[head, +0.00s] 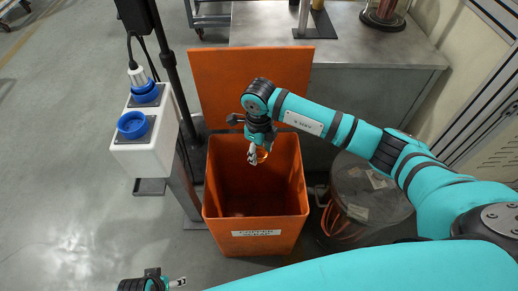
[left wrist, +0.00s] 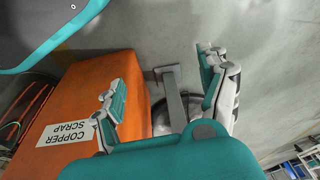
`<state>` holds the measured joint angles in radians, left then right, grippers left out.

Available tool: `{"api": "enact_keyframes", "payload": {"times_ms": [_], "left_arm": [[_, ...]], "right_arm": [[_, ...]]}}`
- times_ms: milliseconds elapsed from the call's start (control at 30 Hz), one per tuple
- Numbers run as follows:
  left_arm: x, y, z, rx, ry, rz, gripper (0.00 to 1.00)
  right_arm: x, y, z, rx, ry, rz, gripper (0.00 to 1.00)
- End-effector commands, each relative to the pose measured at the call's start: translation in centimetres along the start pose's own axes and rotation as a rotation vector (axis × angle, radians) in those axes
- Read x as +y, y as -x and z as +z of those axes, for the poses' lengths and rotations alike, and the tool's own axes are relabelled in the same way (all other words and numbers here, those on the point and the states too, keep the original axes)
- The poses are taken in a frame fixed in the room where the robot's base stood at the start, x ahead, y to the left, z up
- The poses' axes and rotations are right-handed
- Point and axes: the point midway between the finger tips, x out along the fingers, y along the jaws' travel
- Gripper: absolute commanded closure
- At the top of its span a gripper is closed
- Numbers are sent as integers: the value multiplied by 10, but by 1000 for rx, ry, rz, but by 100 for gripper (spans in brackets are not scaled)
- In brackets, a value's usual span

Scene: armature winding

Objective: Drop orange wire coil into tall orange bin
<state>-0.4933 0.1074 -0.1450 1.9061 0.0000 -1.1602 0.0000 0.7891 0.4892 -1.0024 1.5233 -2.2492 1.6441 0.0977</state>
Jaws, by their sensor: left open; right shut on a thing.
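The tall orange bin (head: 218,190) stands open in the middle of the head view, with a white label on its front. My right gripper (head: 254,155) points down over the bin's mouth, shut on the orange wire coil (head: 262,154). Only a small part of the coil shows beside the fingers. My left gripper (head: 176,282) is at the bottom edge of the head view, open and empty. In the left wrist view its fingers (left wrist: 168,98) are spread apart, and the bin (left wrist: 85,80) with its "COPPER SCRAP" label is behind them.
An orange panel (head: 225,75) stands upright behind the bin. A white box with blue sockets (head: 150,145) is on a post to the left. A dark drum (head: 365,195) with orange wires beside it is to the right. A metal bench (head: 370,45) is behind.

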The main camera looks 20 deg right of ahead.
Motion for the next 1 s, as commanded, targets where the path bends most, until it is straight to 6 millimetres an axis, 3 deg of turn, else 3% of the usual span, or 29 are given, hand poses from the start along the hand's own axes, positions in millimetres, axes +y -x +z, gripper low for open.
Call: {"api": "enact_keyframes", "payload": {"times_ms": [300,667,700,900,1000], "left_arm": [[-2,28,-10,16,3,-3,23],[-2,33,-12,19,3,-3,23],[-2,33,-12,19,3,-3,23],[-2,33,-12,19,3,-3,23],[-2,33,-12,20,3,-3,23]], "right_arm": [[0,-13,0,0,0,0,73],[0,-14,0,0,0,0,73],[0,-14,0,0,0,0,51],[0,-13,0,0,0,0,26],[0,-13,0,0,0,0,26]]}}
